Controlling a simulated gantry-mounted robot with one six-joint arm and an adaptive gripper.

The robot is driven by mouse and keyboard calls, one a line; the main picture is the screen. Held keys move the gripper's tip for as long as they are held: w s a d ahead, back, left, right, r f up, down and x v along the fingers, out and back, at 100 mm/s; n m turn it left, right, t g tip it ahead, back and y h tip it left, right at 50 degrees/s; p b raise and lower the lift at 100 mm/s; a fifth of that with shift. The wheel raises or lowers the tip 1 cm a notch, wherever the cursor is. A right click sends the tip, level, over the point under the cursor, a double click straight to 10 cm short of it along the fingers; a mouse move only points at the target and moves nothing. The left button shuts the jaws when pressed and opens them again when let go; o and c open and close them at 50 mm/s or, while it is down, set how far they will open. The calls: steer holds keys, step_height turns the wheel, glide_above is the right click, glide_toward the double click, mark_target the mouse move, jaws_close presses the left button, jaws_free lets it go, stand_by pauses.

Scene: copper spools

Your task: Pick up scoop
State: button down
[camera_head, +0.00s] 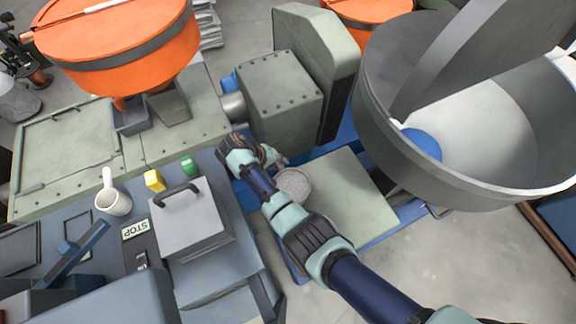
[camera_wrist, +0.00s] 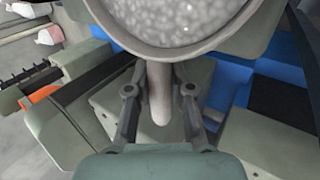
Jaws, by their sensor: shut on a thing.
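The scoop (camera_head: 297,202) is a round pale bowl filled with light grey granules, seen beside my forearm in the head view. In the wrist view its pale straight handle (camera_wrist: 160,110) points down between my fingers, and part of the bowl is cut off at the top edge. My gripper (camera_wrist: 158,90) is shut on the handle, one finger on each side. In the head view my gripper (camera_head: 277,160) is small and partly hidden by my wrist. The scoop appears held above the flat green surface.
A grey box with a handle (camera_head: 190,225) stands beside my arm. A large grey drum (camera_head: 375,120) fills the right. A green machine (camera_head: 280,90) stands behind.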

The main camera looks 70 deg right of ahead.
steer(key=shift+r, duration=0.15)
stand_by(0.3)
step_height(320, 180, up, 20)
steer(key=p, duration=0.8)
